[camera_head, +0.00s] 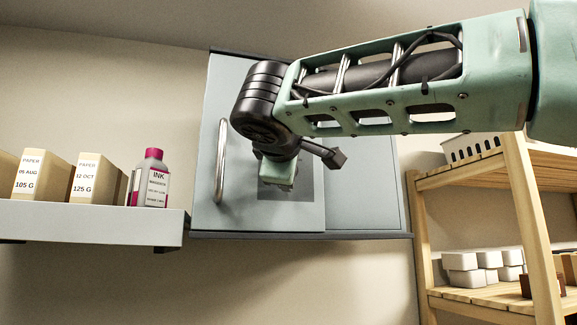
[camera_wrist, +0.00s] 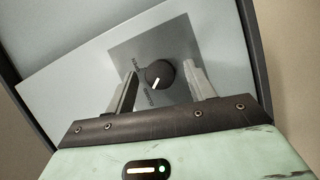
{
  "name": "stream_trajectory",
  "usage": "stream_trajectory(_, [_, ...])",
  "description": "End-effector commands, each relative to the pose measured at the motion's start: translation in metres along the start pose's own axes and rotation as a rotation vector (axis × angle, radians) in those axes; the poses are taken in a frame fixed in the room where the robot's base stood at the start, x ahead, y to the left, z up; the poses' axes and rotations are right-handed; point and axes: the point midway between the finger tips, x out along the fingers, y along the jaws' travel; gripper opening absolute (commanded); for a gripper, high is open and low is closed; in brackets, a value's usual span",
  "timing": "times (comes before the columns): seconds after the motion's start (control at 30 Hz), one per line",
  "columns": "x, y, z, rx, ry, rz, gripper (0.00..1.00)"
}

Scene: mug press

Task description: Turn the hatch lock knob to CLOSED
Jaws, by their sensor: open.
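The hatch lock knob (camera_wrist: 159,74) is a round black knob with a white pointer mark. The white mark points toward the lower lettering in the wrist view. My gripper (camera_wrist: 161,82) is open, with one finger on each side of the knob and gaps showing between fingers and knob. In the head view my gripper (camera_head: 278,180) is in front of the grey hatch (camera_head: 240,100) and hides the knob.
A metal bar handle (camera_head: 220,160) stands on the hatch's left side. A shelf (camera_head: 90,222) at left holds paper boxes (camera_head: 92,180) and an ink bottle (camera_head: 151,182). A wooden rack (camera_head: 470,180) with white mugs or blocks (camera_head: 480,262) stands at right.

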Motion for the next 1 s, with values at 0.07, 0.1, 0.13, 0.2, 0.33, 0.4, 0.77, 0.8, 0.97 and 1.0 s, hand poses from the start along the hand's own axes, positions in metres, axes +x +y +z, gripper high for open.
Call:
stream_trajectory(0.07, [-0.002, 0.000, 0.000, 0.001, 0.000, 0.000, 0.54])
stream_trajectory(0.1, [-0.004, -0.001, 0.000, 0.001, 0.000, 0.000, 0.54])
stream_trajectory(0.13, [-0.006, -0.001, 0.000, 0.001, 0.001, 0.001, 0.54])
stream_trajectory(0.2, [-0.015, -0.002, -0.001, 0.002, 0.004, 0.001, 0.54])
stream_trajectory(0.33, [-0.040, -0.003, 0.000, 0.003, 0.005, 0.001, 0.54])
stream_trajectory(0.4, [-0.056, -0.004, 0.000, 0.002, 0.005, 0.001, 0.54])
stream_trajectory(0.77, [-0.138, -0.002, 0.000, 0.002, 0.005, 0.000, 0.54])
stream_trajectory(0.8, [-0.145, -0.002, 0.000, 0.002, 0.004, 0.000, 0.54])
stream_trajectory(0.97, [-0.165, -0.001, 0.000, 0.000, 0.002, 0.000, 0.54])
stream_trajectory(1.0, [-0.169, -0.001, 0.000, 0.000, 0.002, 0.000, 0.54])
